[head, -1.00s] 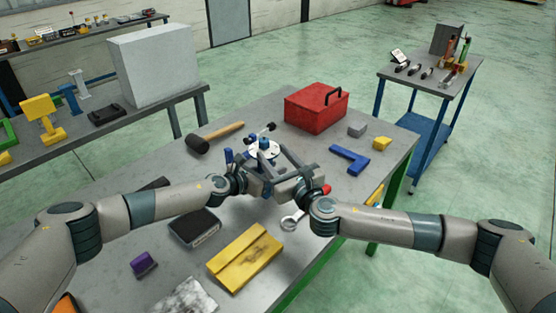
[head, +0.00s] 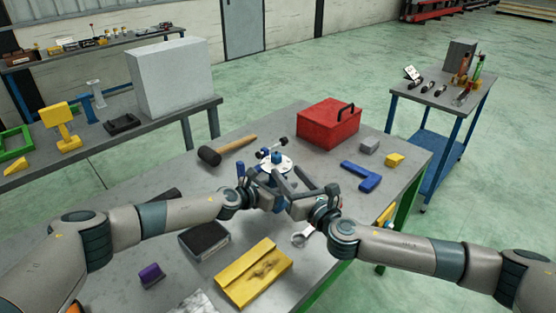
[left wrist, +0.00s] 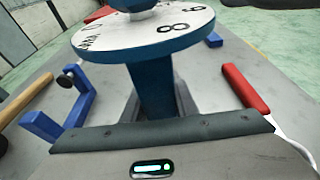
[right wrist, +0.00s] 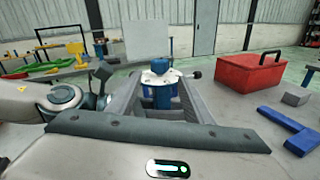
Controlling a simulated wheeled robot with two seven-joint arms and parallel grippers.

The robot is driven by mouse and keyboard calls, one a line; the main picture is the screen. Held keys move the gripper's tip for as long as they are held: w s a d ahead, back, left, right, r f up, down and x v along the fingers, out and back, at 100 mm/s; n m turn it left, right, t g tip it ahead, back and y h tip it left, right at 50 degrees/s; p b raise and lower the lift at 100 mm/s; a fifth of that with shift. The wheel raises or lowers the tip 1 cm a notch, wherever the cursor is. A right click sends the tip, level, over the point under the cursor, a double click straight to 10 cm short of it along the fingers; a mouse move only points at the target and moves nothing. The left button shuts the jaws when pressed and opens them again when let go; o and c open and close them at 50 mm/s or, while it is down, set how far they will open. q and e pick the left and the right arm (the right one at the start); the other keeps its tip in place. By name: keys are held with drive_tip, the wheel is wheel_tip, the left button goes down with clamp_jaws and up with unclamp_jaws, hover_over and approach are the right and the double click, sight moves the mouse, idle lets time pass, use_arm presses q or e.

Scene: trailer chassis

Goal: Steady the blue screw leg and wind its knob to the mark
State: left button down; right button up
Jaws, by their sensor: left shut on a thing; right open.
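The blue screw leg (left wrist: 153,90) stands upright on the bench, with a white numbered disc (left wrist: 145,35) around its top. Its blue knob (right wrist: 158,65) sits above the disc, and a bar with a dark ball end (right wrist: 195,75) shows beside it. My left gripper (head: 270,184) is shut on the leg below the disc; its fingers flank the blue post in the left wrist view. My right gripper (right wrist: 158,100) is open, its fingers apart on either side of the leg in that view. Whether it touches cannot be told. The mark cannot be made out.
A yellow plate (head: 254,272), a black-topped block (head: 204,240) and a ring-ended tool (head: 302,238) lie in front.

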drive_tip(key=m, duration=0.4)
drive_tip(key=m+g+y, duration=0.3)
drive_tip(key=m+y, duration=0.2)
drive_tip(key=m, duration=2.1)
approach(281, 160)
drive_tip(key=shift+s+r, duration=0.15)
drive_tip(key=x, duration=1.2)
